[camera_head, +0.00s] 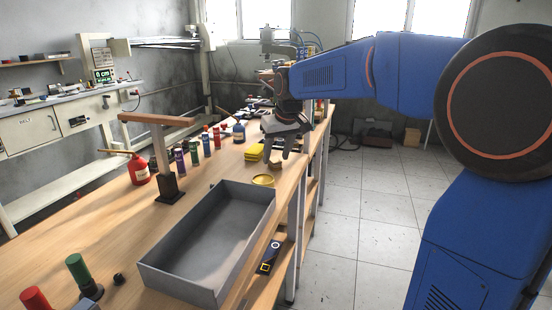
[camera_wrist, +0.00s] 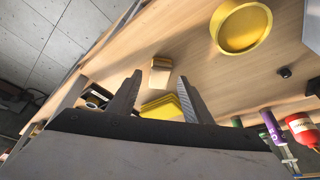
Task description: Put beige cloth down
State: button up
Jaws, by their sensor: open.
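The beige cloth (camera_wrist: 160,76), a small folded block, lies on the wooden table just beyond my fingertips in the wrist view. In the head view the beige cloth (camera_head: 275,163) is near the table's right edge, below my gripper (camera_head: 278,151). My gripper (camera_wrist: 160,82) is open, its two fingers apart with nothing held between them. The cloth looks apart from the fingers, though the exact gap is hard to tell.
A yellow folded cloth (camera_head: 254,152) lies beside the beige one. A round yellow dish (camera_head: 263,180) is nearer the camera, behind a large grey tray (camera_head: 170,277). Several bottles (camera_head: 194,150) and a red can (camera_head: 139,170) stand to the left. The table edge is close on the right.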

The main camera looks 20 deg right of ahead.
jog(key=a+v, duration=0.1)
jog(key=v, duration=0.9)
jog(key=s+d+f, duration=0.2)
jog(key=s+f, duration=0.5)
jog(key=s, duration=0.4)
jog(key=s+d+f+m, duration=0.1)
jog(key=s+d+f, duration=0.1)
jog(key=s+f, duration=0.5)
jog(key=s+d+f+m, duration=0.1)
jog(key=s+d+f, duration=0.2)
jog(key=s+f, duration=0.4)
jog(key=s, duration=0.9)
jog(key=shift+s+h, duration=0.35)
jog(key=shift+h, duration=0.05)
jog(key=shift+r, duration=0.1)
